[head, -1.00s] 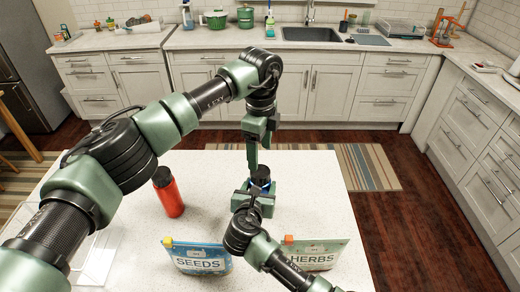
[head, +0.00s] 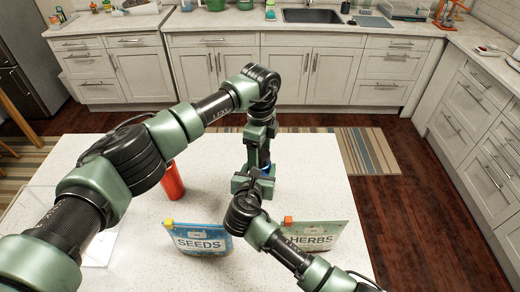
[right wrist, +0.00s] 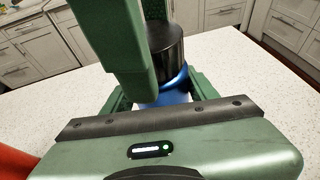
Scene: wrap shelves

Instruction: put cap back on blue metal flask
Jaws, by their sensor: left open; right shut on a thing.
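The blue metal flask (right wrist: 172,93) stands upright on the white table, between the fingers of my right gripper (right wrist: 158,95), which is shut on it. In the head view only a sliver of the flask (head: 264,158) shows. The black cap (right wrist: 166,52) sits at the top of the flask, with a blue rim below it; I cannot tell how firmly it is seated. My left gripper (head: 258,146) points down from above and is open. One of its fingers stands close before the cap in the right wrist view and hides part of it; the other is behind.
A red bottle (head: 172,182) stands left of the flask. A SEEDS pouch (head: 198,239) and a HERBS pouch (head: 313,236) stand near the front, beside my right arm. A clear tray (head: 99,248) lies at the left. The table's (head: 313,180) right part is clear.

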